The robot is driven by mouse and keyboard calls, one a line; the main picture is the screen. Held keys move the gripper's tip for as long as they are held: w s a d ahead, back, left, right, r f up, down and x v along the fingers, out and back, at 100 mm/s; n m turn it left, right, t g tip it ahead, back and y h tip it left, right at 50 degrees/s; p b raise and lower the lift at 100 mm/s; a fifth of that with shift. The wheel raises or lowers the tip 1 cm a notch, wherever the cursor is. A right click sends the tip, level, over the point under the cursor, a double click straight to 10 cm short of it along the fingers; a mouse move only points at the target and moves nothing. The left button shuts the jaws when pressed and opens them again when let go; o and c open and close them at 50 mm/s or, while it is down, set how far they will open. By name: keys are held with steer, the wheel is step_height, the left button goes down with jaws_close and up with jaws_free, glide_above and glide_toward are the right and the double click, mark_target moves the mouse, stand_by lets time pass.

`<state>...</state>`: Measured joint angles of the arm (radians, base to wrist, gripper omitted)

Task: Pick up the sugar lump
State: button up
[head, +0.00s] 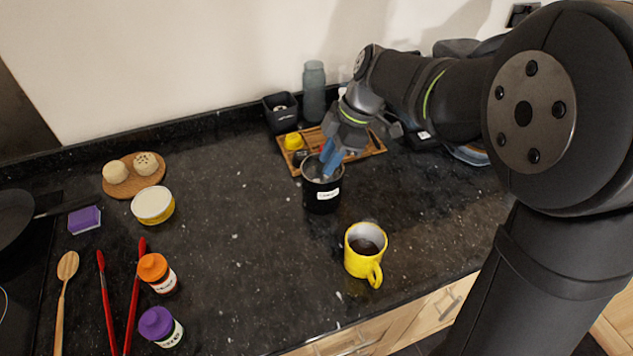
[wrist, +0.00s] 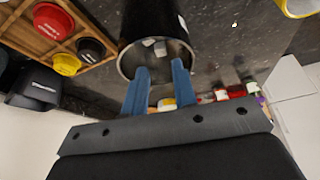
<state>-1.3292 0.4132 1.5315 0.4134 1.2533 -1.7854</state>
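Pale sugar lumps (wrist: 159,47) lie inside a black canister (wrist: 128,62), seen through its open mouth in the wrist view. The canister also stands upright on the counter in the head view (head: 321,199), with a white label on its front. My gripper (wrist: 160,68) has two blue fingers, parted, with nothing visible between them. The fingertips are at the canister's mouth, on the near side of the lumps in the wrist view. In the head view my gripper (head: 329,165) points down at the canister's mouth. I cannot tell how deep the fingertips reach.
A wooden tray (head: 373,149) with small pots, including a yellow one (head: 293,142), lies behind the canister. A black box (head: 281,113) and a grey bottle (head: 314,91) stand at the wall. A yellow mug (head: 356,261) of dark liquid stands in front.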

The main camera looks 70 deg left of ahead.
steer(key=x, duration=0.5)
steer(key=shift+f, duration=0.1)
jaws_close()
